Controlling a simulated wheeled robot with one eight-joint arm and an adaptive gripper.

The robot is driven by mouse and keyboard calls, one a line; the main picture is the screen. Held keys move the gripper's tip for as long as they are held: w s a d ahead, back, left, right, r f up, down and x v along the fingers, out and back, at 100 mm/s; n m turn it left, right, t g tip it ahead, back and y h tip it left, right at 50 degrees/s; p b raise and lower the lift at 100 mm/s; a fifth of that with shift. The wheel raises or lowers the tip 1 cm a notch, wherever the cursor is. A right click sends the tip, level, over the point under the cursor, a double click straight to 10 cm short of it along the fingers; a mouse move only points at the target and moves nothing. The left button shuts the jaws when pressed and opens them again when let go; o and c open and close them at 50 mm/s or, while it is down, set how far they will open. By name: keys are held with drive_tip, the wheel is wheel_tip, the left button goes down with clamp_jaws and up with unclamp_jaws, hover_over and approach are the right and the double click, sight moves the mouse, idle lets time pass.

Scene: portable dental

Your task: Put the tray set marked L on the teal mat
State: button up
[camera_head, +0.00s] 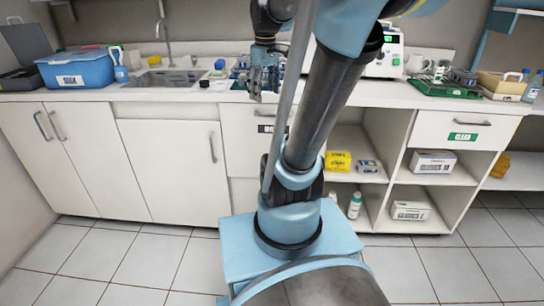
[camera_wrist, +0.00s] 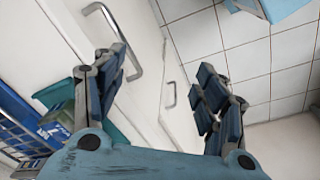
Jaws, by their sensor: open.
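My gripper (camera_head: 263,82) hangs over the front edge of the counter, just right of the sink. In the wrist view its two dark fingers stand wide apart with nothing between them (camera_wrist: 166,84). A blue rack-like tray (camera_wrist: 22,125) with a pale label shows at the left edge of the wrist view, beside the left finger; I cannot read its mark. A flat teal surface (camera_wrist: 59,93), perhaps the teal mat, lies partly hidden behind that finger. In the head view small blue items (camera_head: 239,66) sit behind my gripper, mostly hidden. No letter L is readable.
The counter holds a lidded blue box (camera_head: 75,70), a sink (camera_head: 170,77), a white machine (camera_head: 388,55) and a green rack (camera_head: 440,88). Cabinet doors with bar handles (camera_wrist: 120,45) lie below. The tiled floor in front is clear.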

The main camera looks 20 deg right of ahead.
drive_tip(key=s+a+f+m+t, duration=0.1)
drive_tip(key=s+f+m, duration=0.5)
drive_tip(key=s+f, duration=0.9)
wheel_tip(320, 180, down, 2)
drive_tip(key=shift+f+m, duration=0.1)
drive_tip(key=shift+m, duration=0.3)
drive_tip(key=shift+w, duration=0.1)
